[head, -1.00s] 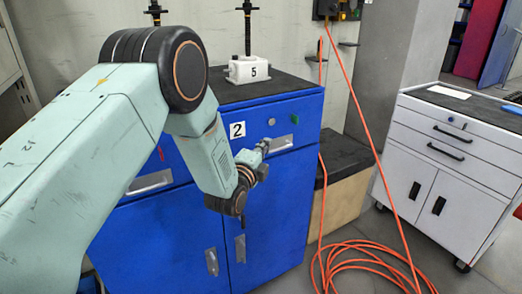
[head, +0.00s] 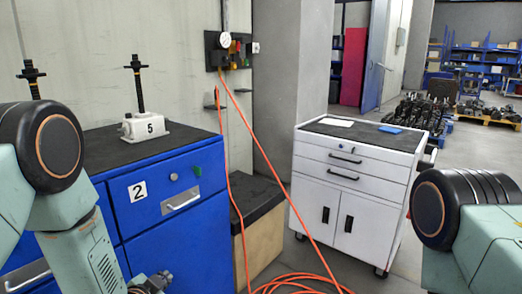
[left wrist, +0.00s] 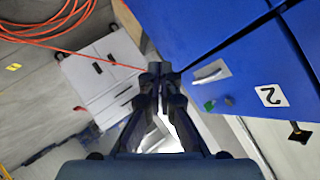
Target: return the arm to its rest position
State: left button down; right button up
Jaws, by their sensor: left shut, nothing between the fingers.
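My left arm is at the left edge of the head view, in front of the blue cabinet (head: 180,235) marked 2. My left gripper (head: 152,283) shows only in part at the bottom edge there. In the left wrist view the left gripper (left wrist: 160,70) has its black fingertips together, with nothing held. It is apart from the blue cabinet (left wrist: 225,45), whose drawer handle shows to the right of the fingers. Part of my right arm shows at the right edge of the head view. Its gripper is out of view.
An orange hose (head: 270,180) hangs from the wall and coils on the floor. A white tool cabinet (head: 350,185) stands right of centre.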

pick_arm(q)
jog(key=s+f+n+g, duration=0.2)
jog(key=s+f+g, duration=0.2)
jog(key=s, duration=0.8)
jog(key=s+d+f+n+g, duration=0.1)
jog(key=s+f+n+g, duration=0.2)
jog(key=s, duration=1)
jog(key=s+f+n+g, duration=0.3)
jog(key=s+f+g, duration=0.2)
jog(key=s, duration=0.8)
jog(key=shift+d+f, duration=0.2)
jog(key=shift+f, duration=0.75)
